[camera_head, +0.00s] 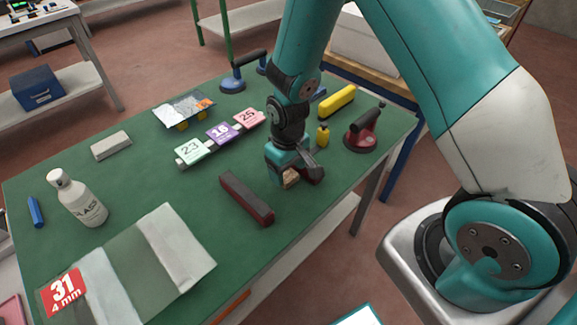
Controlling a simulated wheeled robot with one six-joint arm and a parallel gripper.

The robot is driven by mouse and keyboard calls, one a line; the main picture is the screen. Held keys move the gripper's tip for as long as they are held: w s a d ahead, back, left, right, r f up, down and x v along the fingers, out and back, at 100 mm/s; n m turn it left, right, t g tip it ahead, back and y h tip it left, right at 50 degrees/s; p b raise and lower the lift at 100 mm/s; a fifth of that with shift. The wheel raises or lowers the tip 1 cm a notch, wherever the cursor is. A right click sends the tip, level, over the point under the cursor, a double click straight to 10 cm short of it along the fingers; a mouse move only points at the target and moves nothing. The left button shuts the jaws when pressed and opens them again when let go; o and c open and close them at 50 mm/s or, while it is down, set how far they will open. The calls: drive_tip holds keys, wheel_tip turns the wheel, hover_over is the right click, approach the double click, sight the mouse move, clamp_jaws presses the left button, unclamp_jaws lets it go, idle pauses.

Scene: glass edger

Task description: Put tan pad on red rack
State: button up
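A small tan block, which looks like the tan pad (291,180), shows just under my gripper (294,174), close to the green table top. The fingers and wrist hide most of it. I cannot tell whether the fingers grip it or only stand around it. A dark red piece (317,174) shows right beside the fingers. A long dark red bar (247,200) lies on the table left of my gripper, apart from it. A red card marked 31, 4 mm (63,291) is at the lower left. I cannot tell for certain which red thing is the rack.
The green table (150,178) also holds a white bottle (78,199), a grey block (111,145), numbered cards (222,133), a yellow bar (337,100), a small yellow bottle (323,135), a red-based suction handle (363,132) and glass strips (145,262). The table's middle left is clear.

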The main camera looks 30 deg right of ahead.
drive_tip(key=shift+w+d, duration=0.1)
drive_tip(key=shift+d, duration=0.2)
